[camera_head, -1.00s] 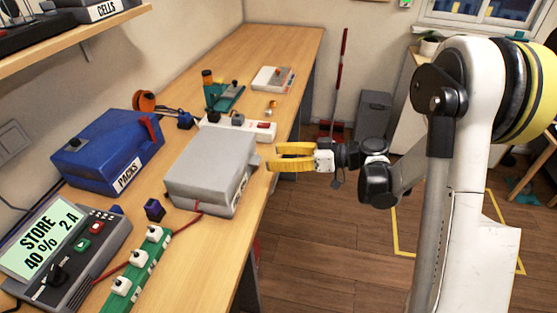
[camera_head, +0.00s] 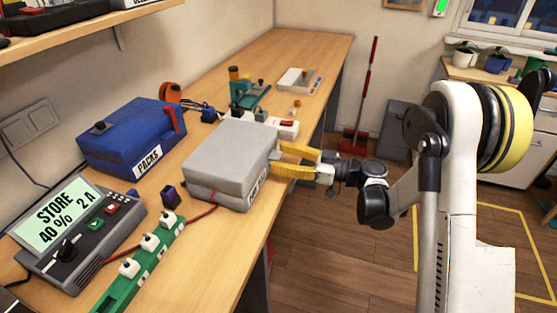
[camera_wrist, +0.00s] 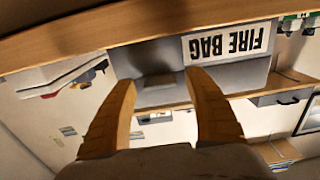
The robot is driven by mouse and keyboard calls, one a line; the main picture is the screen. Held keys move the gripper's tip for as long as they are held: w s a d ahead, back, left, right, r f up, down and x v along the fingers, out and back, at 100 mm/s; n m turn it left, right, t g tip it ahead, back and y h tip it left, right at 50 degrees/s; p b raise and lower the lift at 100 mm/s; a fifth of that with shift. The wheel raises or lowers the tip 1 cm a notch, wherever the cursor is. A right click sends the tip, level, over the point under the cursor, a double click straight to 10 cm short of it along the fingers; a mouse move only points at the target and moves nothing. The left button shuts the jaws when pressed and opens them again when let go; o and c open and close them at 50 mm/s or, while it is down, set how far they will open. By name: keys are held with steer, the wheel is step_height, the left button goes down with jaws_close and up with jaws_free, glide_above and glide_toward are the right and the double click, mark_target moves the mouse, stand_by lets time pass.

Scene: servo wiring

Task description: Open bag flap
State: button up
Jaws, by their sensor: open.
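The grey fire bag (camera_head: 228,158) lies closed on the bench near its right edge, its lid flat on top. Its white label is partly seen on the near side. In the wrist view the label (camera_wrist: 227,42) reads "FIRE BAG" upside down on the bag's grey face (camera_wrist: 146,60). A grey tab (camera_wrist: 160,82) sticks out between my fingers. My gripper (camera_head: 278,157) is open, with yellow fingers level at the bag's right side. In the wrist view my gripper (camera_wrist: 160,76) has one finger on each side of the tab. I cannot tell whether they touch it.
A blue packs case (camera_head: 130,140) stands left of the bag. The charger (camera_head: 75,228) and green socket strip (camera_head: 145,258) lie in front, with a red cable. A small dark block (camera_head: 169,196) is near the bag. Floor to the right is open.

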steer(key=shift+w+a, duration=0.1)
steer(key=shift+a, duration=0.15)
